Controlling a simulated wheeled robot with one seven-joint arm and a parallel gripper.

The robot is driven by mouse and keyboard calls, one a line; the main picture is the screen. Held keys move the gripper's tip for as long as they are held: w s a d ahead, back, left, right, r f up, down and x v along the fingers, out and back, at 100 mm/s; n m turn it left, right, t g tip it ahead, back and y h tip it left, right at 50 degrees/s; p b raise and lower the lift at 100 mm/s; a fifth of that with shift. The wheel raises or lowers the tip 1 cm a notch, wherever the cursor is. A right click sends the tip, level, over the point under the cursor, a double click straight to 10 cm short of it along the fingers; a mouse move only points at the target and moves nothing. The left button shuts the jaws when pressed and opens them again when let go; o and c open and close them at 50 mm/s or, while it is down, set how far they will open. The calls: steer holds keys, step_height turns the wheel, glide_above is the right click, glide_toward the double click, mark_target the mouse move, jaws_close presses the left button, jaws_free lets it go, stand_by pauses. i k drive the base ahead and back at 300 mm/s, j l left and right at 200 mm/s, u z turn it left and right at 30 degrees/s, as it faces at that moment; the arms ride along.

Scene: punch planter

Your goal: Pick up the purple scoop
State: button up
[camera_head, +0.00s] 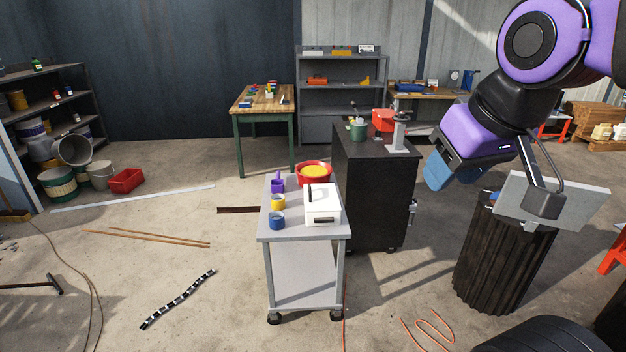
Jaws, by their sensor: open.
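The purple scoop (277,183) stands at the far left corner of the grey cart's top (293,232), with its handle pointing up. It is small in this view. My gripper (543,203) is at the right, well away from the scoop and high above the floor. It is open. The exact gap between its fingers is hard to make out. A flat grey plate shows right at the fingers, and I cannot tell whether it touches them.
A red bowl with yellow contents (313,172), a yellow cup (277,202), a blue cup (277,220) and a white box (322,205) share the cart top. A black cabinet (370,190) stands close behind right. A black ribbed bin (500,265) is below my gripper.

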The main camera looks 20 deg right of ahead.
mark_target(276, 186)
steer(key=i+j+u, duration=0.45)
steer(key=i+u, duration=0.15)
steer(key=i+j+u, duration=0.2)
steer(key=i, duration=0.65)
steer(key=i+j+u, duration=0.2)
steer(key=i, duration=0.65)
steer(key=i+l+z, duration=0.1)
steer(key=i+z, duration=0.2)
steer(key=i, duration=0.3)
steer(key=i+j+z, duration=0.1)
steer(key=i+z, duration=0.2)
steer(key=i, duration=0.35)
steer(key=i+j+z, duration=0.3)
steer(key=i, duration=0.3)
steer(key=i+z, duration=0.25)
steer(key=z, duration=0.2)
steer(key=i+j+z, duration=0.1)
steer(key=i+z, duration=0.15)
steer(key=z, duration=0.2)
steer(key=i+j+z, duration=0.2)
steer(key=z, duration=0.25)
steer(key=i+j+z, duration=0.25)
steer(key=z, duration=0.2)
steer(key=i+j+z, duration=0.2)
steer(key=z, duration=0.15)
steer(key=i+j+z, duration=0.15)
steer(key=j+z, duration=0.15)
